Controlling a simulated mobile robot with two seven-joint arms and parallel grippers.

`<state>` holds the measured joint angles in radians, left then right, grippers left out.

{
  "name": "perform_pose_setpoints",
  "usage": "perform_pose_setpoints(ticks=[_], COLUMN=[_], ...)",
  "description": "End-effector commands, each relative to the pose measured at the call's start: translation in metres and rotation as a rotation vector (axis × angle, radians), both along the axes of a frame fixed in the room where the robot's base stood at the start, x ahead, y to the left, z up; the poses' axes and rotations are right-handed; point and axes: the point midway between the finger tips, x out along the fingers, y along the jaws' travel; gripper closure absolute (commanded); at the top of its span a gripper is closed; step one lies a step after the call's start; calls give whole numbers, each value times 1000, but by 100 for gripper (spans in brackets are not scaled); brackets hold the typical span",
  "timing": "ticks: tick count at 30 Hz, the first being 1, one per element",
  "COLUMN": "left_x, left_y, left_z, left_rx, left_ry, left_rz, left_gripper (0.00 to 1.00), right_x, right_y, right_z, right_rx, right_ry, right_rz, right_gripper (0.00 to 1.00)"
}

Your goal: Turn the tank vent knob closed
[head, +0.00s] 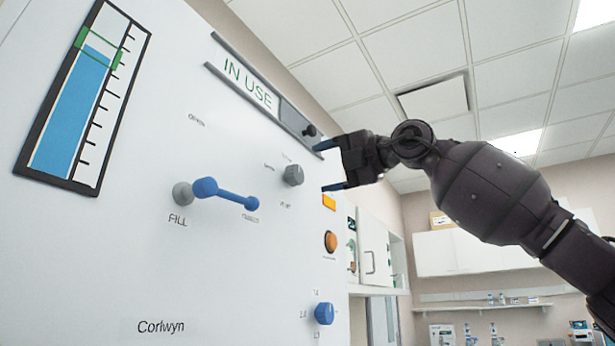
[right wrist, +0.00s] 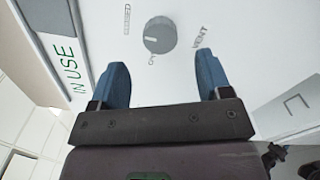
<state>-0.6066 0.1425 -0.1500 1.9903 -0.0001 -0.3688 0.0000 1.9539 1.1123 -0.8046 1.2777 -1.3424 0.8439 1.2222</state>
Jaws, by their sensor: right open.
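The vent knob (head: 293,175) is a small grey round knob on the white panel (head: 110,250), below the IN USE sign. In the right wrist view the knob (right wrist: 160,35) has VENT printed to its right and CLOSED to its upper left. A partly readable label starting with O is just below it. My left gripper is out of view.
A blue FILL lever (head: 228,193) sits left of the knob. The IN USE slider sign (head: 250,85) runs above it, with a dark peg (head: 309,130) near the gripper. An orange button (head: 331,241) and a blue knob (head: 324,313) are lower right. A level gauge (head: 80,95) is upper left.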

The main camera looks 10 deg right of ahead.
Motion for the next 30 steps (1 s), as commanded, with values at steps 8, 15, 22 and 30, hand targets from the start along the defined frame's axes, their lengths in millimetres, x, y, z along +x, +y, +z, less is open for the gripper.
perform_pose_setpoints(ticks=[8, 15, 22, 30], left_x=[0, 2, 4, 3], left_y=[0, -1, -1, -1], left_z=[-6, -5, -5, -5], left_rx=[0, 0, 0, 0], left_ry=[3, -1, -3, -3], left_rz=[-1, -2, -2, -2], left_gripper=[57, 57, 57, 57], right_x=[-24, -29, -29, -29], right_y=[-24, -28, -28, -28], right_z=[-1, 0, 0, 0], right_rx=[1, 0, 0, 0], right_ry=[1, 0, 0, 0], right_rz=[0, 1, 1, 1], right_gripper=[29, 29, 29, 29])
